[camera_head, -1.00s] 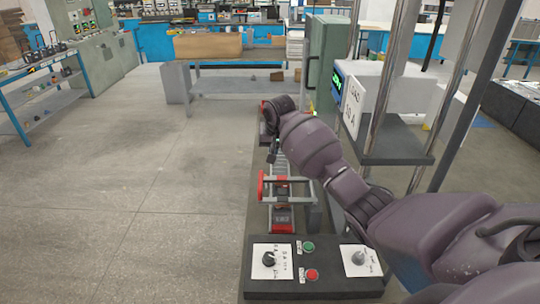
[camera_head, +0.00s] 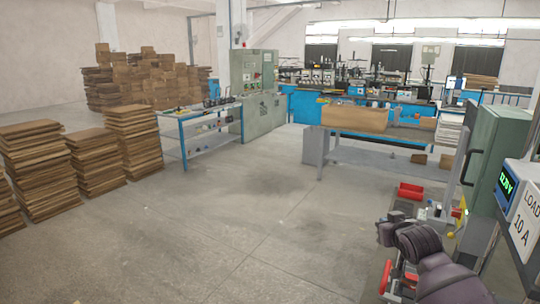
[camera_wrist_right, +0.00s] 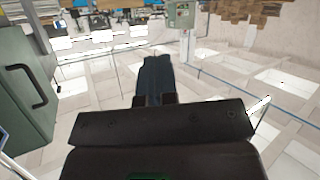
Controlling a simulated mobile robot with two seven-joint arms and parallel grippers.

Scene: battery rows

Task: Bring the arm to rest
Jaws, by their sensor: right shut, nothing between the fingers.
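My right arm (camera_head: 440,270) comes in at the lower right of the head view, over the grey bench with the red parts. Its wrist end points up and to the left. The right gripper's fingers cannot be made out clearly there. In the right wrist view, which looks upside down, the right gripper (camera_wrist_right: 155,75) has its two dark fingers together, with nothing between them. My left arm and gripper are not in view.
A red bin (camera_head: 410,191) and several red parts lie on the bench near the arm. A green cabinet (camera_head: 500,150) and a load unit (camera_head: 524,215) stand close on the right. Cardboard stacks (camera_head: 130,140) stand at left. The middle floor is clear.

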